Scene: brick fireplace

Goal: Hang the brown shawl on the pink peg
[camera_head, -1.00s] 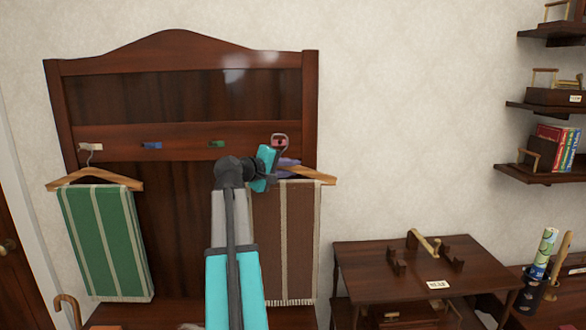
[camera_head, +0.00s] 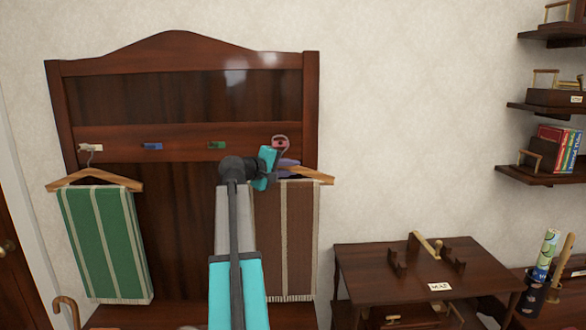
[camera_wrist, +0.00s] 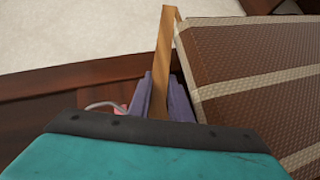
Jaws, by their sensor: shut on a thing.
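The brown shawl (camera_head: 287,240), with pale stripes, hangs folded over a wooden hanger (camera_head: 318,178) at the right side of the dark rack. My gripper (camera_head: 287,165) is shut on the hanger near its middle. In the wrist view its purple fingers (camera_wrist: 162,97) clasp the wood, with the shawl (camera_wrist: 250,70) to the right. The pink peg (camera_head: 278,142) is just above my gripper, and the hanger's metal hook appears at it. I cannot tell whether the hook rests on the peg. A bit of pink (camera_wrist: 123,107) shows beside the hook (camera_wrist: 98,105) in the wrist view.
A green striped shawl (camera_head: 102,240) hangs on a hanger from the white peg (camera_head: 91,147) at left. The blue peg (camera_head: 152,146) and green peg (camera_head: 216,145) are bare. A small table (camera_head: 385,262) stands right of the rack, below wall shelves (camera_head: 545,105).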

